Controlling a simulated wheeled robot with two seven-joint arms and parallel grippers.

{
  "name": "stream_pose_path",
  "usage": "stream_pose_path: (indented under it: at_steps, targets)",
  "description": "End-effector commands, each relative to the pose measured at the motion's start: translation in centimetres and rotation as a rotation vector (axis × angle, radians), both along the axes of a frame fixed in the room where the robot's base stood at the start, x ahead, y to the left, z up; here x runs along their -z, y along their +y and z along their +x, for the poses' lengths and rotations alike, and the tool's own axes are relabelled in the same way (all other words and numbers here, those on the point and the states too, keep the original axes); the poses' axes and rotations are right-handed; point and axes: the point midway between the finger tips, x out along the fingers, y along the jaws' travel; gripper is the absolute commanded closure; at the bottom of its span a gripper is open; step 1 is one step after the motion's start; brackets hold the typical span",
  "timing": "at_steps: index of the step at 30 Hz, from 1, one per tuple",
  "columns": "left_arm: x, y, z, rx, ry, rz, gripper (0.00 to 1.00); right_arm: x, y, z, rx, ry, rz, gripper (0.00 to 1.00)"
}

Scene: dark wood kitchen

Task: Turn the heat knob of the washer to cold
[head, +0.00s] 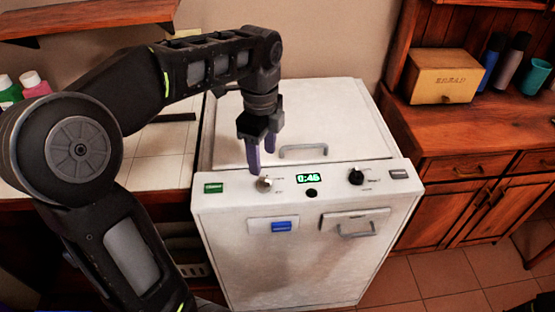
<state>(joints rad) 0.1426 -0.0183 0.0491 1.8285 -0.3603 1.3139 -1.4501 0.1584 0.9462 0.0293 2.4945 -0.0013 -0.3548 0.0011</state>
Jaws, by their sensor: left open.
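The white washer (330,235) stands in the middle of the head view, with a lid and handle on top and a control strip along its front top edge. A light round knob (264,184) sits left of the green display (312,178). A black knob (355,177) sits right of the display. The labels are too small to read, so I cannot tell which is the heat knob. My left gripper (262,158) points down just behind and above the light knob. Its purple fingers are apart and nothing shows between them. My right gripper is not in view.
A wooden counter (480,125) with a bread box (448,75), bottles and a teal cup (535,76) stands right of the washer. A tiled counter (150,160) is on the left. A green button (213,188) and a small black button (312,193) are on the strip.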

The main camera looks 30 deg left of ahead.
Motion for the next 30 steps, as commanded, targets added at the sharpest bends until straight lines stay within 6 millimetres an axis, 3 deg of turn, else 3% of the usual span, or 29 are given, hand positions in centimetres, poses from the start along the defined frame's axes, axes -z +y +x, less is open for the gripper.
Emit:
stream_pose_path:
  at_steps: [14, 30]
  targets:
    - [0.6, 0.0, 0.0, -0.001, 0.003, 0.000, 0.44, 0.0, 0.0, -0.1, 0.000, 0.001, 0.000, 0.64]
    - [7.5, 0.0, -0.1, -0.002, 0.002, -0.001, 0.44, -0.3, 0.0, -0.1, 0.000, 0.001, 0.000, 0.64]
